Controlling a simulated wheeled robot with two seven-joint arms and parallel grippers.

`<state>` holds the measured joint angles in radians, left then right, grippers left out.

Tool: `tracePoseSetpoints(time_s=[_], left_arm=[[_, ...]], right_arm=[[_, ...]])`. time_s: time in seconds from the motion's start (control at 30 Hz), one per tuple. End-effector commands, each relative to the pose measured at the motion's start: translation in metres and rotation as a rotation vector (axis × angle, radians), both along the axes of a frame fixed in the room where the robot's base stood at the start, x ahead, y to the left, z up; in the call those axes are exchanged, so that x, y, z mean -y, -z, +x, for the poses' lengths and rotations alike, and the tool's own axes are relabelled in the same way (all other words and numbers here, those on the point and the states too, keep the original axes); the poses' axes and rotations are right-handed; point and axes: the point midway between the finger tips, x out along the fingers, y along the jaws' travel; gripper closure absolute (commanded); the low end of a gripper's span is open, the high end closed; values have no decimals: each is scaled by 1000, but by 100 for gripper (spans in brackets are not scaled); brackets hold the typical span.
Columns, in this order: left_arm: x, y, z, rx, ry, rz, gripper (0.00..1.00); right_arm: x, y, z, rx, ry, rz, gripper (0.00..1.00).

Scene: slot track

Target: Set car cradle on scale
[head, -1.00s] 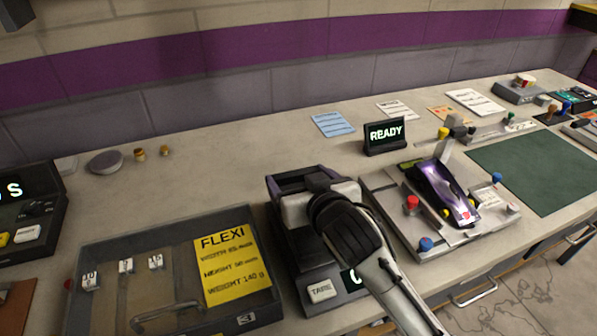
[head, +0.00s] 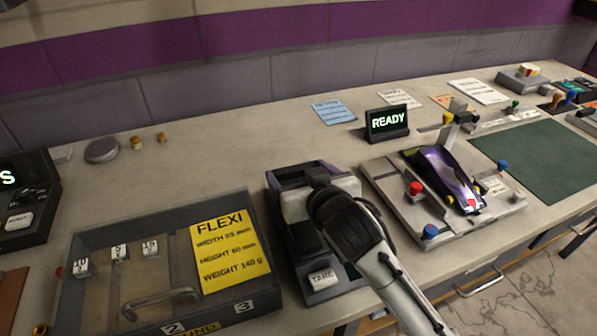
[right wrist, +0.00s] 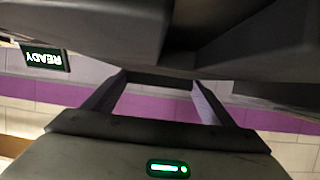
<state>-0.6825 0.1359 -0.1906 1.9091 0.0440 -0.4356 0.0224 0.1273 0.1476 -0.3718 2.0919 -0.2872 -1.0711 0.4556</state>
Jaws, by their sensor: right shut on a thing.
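The car cradle (head: 290,179), a dark frame with purple edges, is at the far end of the scale in the head view. The scale (head: 318,255) is a dark box with a white TARE button (head: 321,279) at its front. My right gripper (head: 318,192) is shut on the cradle, above the scale. The gripper and arm hide much of both, and I cannot tell whether the cradle touches the scale top. In the right wrist view dark surfaces fill the top, too close to tell apart. My left gripper is not in view.
A purple car (head: 446,178) sits on a grey fixture (head: 395,207) with coloured knobs to the right. A READY display (head: 387,122) stands behind. A grey tray (head: 105,265) with weights and a yellow FLEXI card (head: 229,254) is at left. Bench behind the scale is clear.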

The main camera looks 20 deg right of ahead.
Motion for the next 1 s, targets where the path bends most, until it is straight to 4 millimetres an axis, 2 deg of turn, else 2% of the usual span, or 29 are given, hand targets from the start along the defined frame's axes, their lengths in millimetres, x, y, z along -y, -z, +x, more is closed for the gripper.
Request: tracePoseSetpoints(time_s=[0.27, 0.3, 0.4, 0.77, 0.87, 1.0], left_arm=[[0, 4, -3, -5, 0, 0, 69], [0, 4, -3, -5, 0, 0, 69], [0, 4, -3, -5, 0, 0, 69], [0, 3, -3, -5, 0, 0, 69], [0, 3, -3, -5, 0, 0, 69], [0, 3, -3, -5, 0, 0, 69]], right_arm=[[0, 6, 0, 0, 0, 1, 44], [0, 6, 0, 0, 0, 0, 18], [0, 6, 0, 0, 0, 0, 1], [0, 4, -4, 0, -1, 1, 1], [-1, -1, -16, 0, -1, 3, 1], [-1, -11, -41, 1, -1, 3, 1]])
